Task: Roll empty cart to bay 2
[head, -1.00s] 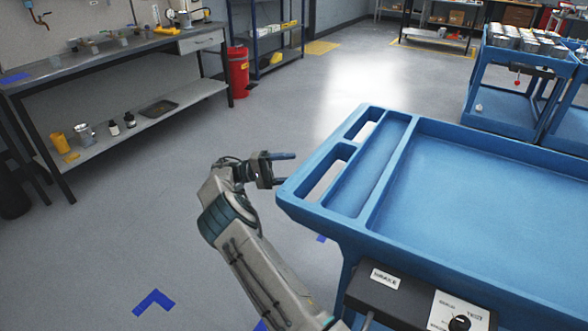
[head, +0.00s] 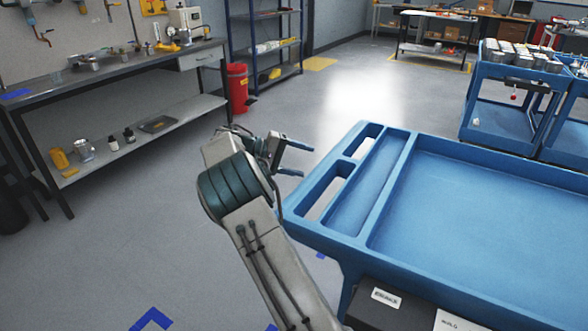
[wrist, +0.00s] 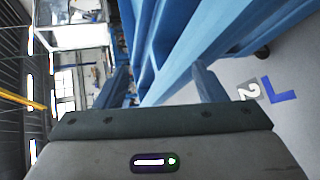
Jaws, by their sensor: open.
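An empty blue cart (head: 455,213) stands at the right of the head view, its top tray bare, with slots in the rim at its left end. A dark box with a label (head: 385,298) is on its near side. My gripper (head: 306,160) is open and empty, just left of the cart's slotted end. In the wrist view the fingers (wrist: 163,80) are spread, with the blue cart (wrist: 172,45) beyond and between them; I cannot tell whether they touch it. A floor marking "2" (wrist: 250,91) shows beside a blue corner mark (wrist: 281,92).
Loaded blue carts (head: 513,95) stand at the back right. A workbench (head: 120,72) with a lower shelf runs along the left. A red bin (head: 237,88) and blue shelving (head: 267,45) stand behind. Blue floor tape (head: 152,319) lies at the front. The middle floor is clear.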

